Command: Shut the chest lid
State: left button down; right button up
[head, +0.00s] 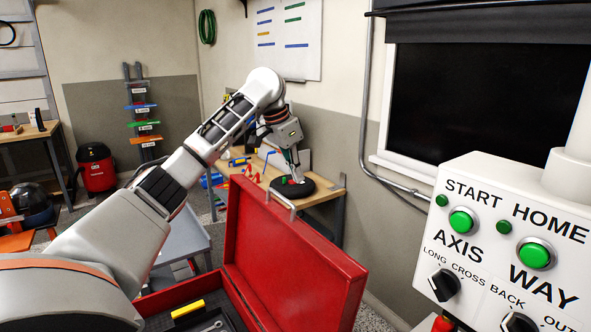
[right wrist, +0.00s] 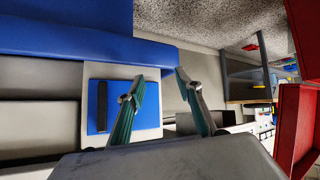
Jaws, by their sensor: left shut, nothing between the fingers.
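The red chest (head: 149,307) stands open at the bottom of the head view. Its lid (head: 300,262) is raised, tilted back and to the right, with a metal handle (head: 281,204) at its upper edge. My left gripper (head: 297,180) is shut and empty, pointing down a little above and beyond the handle in the picture; they look apart. My left arm crosses above the chest and hides part of it. My right gripper (right wrist: 160,74) is open and empty in the right wrist view; it does not show in the head view.
A yellow-handled tool (head: 187,309) and a wrench (head: 213,327) lie inside the chest. A wooden workbench (head: 325,192) with a black disc stands behind the lid. A white control panel (head: 490,215) with green buttons is close on the right. Red surfaces (right wrist: 297,115) edge the right wrist view.

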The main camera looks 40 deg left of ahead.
pick_arm(q)
jog(key=shift+s+a+f, duration=0.1)
jog(key=shift+s+f, duration=0.15)
jog(key=shift+f, duration=0.75)
jog(key=shift+s+a+f, duration=0.1)
jog(key=shift+s+f, duration=0.2)
jog(key=shift+f, duration=0.7)
jog(key=shift+s+a+f, duration=0.1)
jog(key=shift+s+f, duration=0.15)
jog(key=shift+f, duration=0.75)
